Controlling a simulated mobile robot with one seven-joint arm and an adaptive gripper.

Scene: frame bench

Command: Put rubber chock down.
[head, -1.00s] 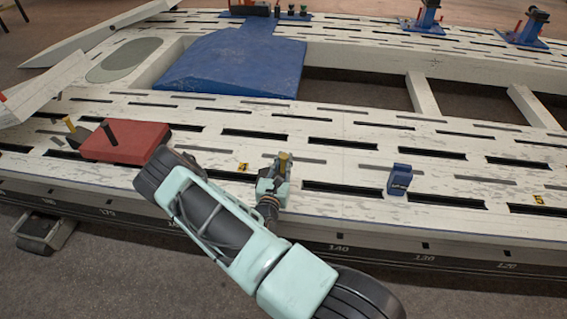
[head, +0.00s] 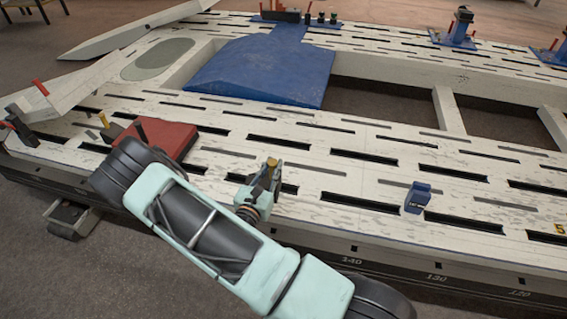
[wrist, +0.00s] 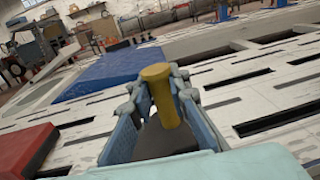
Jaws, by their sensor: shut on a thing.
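The rubber chock is a black block (wrist: 165,143) with an upright yellow handle (wrist: 158,90) in the wrist view. My gripper (wrist: 157,100) is shut on it, with a blue-grey finger on each side. In the head view my gripper (head: 262,183) is over the near slotted rail of the white frame bench (head: 330,192), and only the yellow handle (head: 270,163) of the chock shows clearly. The chock's underside is hidden, so I cannot tell whether it touches the bench.
A red block (head: 166,138) with a black post lies left of my gripper. A small blue block (head: 417,197) stands on the rail to the right. A large blue ramp-like piece (head: 262,72) lies behind. The rail around my gripper is bare, with long slots.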

